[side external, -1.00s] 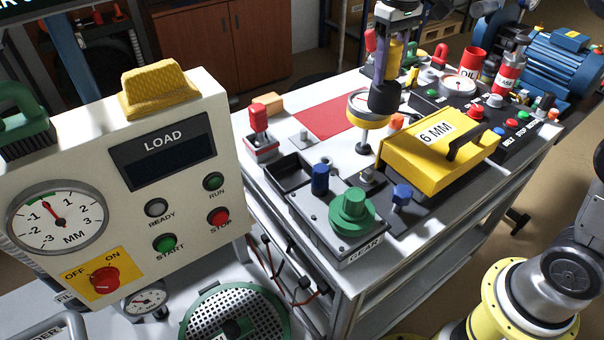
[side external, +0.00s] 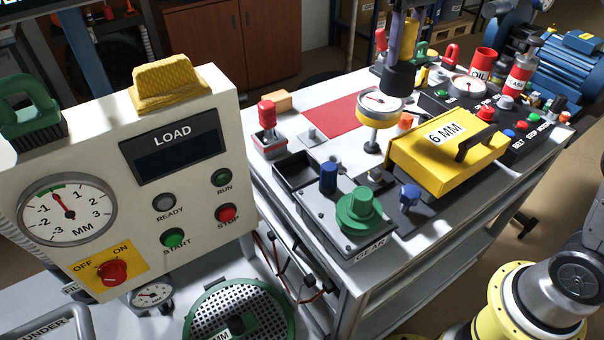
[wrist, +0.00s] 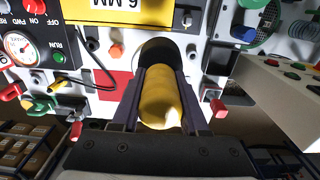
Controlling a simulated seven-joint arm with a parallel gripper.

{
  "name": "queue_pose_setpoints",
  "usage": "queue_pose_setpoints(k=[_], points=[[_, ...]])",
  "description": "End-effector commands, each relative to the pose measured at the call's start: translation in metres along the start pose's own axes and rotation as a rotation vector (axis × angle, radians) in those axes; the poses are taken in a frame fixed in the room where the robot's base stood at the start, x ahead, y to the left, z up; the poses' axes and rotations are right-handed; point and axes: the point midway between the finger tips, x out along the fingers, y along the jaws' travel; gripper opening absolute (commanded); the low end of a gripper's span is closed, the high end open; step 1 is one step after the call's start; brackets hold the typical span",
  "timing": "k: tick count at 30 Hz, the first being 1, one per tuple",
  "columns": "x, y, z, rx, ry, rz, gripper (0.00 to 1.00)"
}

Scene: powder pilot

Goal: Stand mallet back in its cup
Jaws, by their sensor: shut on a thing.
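My gripper (side external: 402,52) is shut on the mallet's yellow handle, which also shows between the fingers in the wrist view (wrist: 160,100). The mallet's dark, rounded head (side external: 398,79) hangs below the fingers in the side view, with the handle roughly upright. The head appears above the bench, close behind or over the dial gauge on its yellow stand (side external: 378,108); the exact gap cannot be told. In the wrist view the dark head (wrist: 160,48) shows just beyond the fingertips. I cannot make out the mallet's cup for certain in either view.
The yellow 6 MM box (side external: 445,150) stands right of the dial gauge. The red mat (side external: 335,113) lies bare to its left. The green gear knob (side external: 358,210) is in front.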

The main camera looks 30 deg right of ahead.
Motion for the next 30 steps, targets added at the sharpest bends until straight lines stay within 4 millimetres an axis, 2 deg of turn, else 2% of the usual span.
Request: queue_pose_setpoints(k=[2, 8, 11, 21, 30], points=[[-0.015, 0.0, -0.001, 0.0, 0.006, 0.0, 0.0], [-0.014, -0.028, -0.015, -0.21, 0.003, -0.001, 0.0], [-0.015, -0.048, -0.023, -0.351, 0.003, -0.002, 0.0], [-0.015, -0.139, -0.046, -0.974, 0.008, -0.005, 0.0], [-0.013, -0.191, -0.047, -1.32, 0.01, -0.006, 0.0]])
